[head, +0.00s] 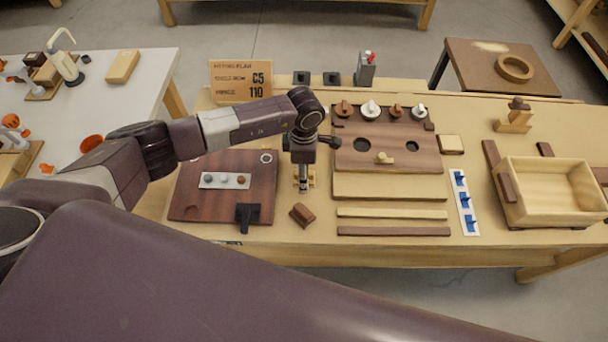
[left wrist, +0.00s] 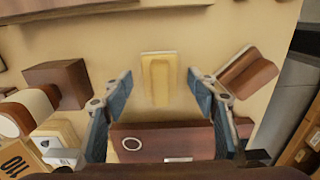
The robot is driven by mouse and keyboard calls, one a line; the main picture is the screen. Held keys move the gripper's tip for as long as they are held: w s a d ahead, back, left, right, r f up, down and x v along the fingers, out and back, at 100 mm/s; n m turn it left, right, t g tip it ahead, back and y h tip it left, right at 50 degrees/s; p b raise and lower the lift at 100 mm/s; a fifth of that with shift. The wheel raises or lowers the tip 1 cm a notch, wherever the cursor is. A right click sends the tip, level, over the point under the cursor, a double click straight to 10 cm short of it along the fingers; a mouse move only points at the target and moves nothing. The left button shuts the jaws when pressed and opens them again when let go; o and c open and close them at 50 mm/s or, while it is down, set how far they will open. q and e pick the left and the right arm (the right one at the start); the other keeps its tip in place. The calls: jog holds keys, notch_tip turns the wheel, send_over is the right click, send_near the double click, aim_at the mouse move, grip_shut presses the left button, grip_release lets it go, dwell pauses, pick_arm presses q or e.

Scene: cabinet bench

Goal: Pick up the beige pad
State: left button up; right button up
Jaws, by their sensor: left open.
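The beige pad (left wrist: 159,78) lies on the light wooden bench top in the left wrist view. It is a small rectangular block with a raised middle strip. In the head view the pad (head: 312,178) is mostly hidden under my left gripper (head: 303,187), which points down over it. In the left wrist view the fingers of my left gripper (left wrist: 159,92) are spread, one on each side of the pad's near end, with clear gaps and nothing between them. I cannot tell their exact height above the bench. My right gripper is not in view.
A brown block (head: 302,214) lies close to the pad on the front side. A dark red-brown board (head: 190,200) lies left, a panel with knobs (head: 385,150) right. A sign (head: 240,80) stands behind. Farther right are a beige square piece (head: 451,143) and a wooden box (head: 550,205).

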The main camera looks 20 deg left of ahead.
pick_arm(q)
jog(key=shift+c, duration=0.2)
jog(key=c, duration=1.2)
jog(key=shift+r, duration=0.1)
notch_tip(320, 180, up, 20)
jog(key=b, duration=0.5)
jog(key=o, duration=0.5)
jog(key=c, duration=0.4)
